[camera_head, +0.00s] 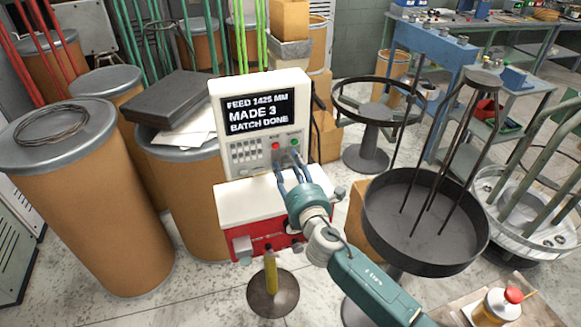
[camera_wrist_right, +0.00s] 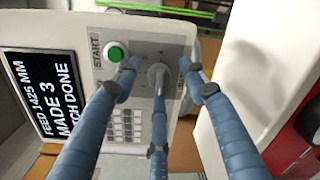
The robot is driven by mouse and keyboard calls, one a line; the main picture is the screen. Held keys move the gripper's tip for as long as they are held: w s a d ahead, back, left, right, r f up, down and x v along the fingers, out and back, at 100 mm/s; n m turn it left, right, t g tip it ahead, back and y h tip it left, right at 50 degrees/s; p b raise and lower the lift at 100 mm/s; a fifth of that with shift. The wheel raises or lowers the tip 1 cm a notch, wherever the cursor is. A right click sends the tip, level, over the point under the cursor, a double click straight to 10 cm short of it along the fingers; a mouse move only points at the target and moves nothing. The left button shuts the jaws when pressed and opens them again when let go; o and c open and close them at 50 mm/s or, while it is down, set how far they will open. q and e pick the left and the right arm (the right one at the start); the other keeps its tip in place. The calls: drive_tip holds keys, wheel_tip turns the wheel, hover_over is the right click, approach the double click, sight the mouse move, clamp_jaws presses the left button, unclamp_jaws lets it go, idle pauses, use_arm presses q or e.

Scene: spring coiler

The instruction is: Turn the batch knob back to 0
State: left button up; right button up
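The control box (camera_head: 217,110) stands in the middle of the head view. Its screen (camera_head: 257,112) reads "FEED 1425 MM, MADE 3, BATCH DONE". The batch knob (camera_wrist_right: 157,74) is a small grey knob beside the green START button (camera_wrist_right: 116,53) in the right wrist view. Its pointing direction and scale marks are too unclear to read. My right gripper (camera_head: 289,168) is at the panel, its three blue fingers spread around the knob with visible gaps at the two sides. In the head view the fingers hide the knob. My left gripper is out of view.
A red button (camera_head: 276,146) and a keypad (camera_head: 246,153) sit close to the fingers. A white-topped red unit (camera_head: 250,203) is below the panel. Brown drums (camera_head: 88,200) stand left, and a round dark tray (camera_head: 425,235) with upright rods stands right.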

drive_tip(key=shift+s, duration=0.1)
drive_tip(key=v, duration=1.2)
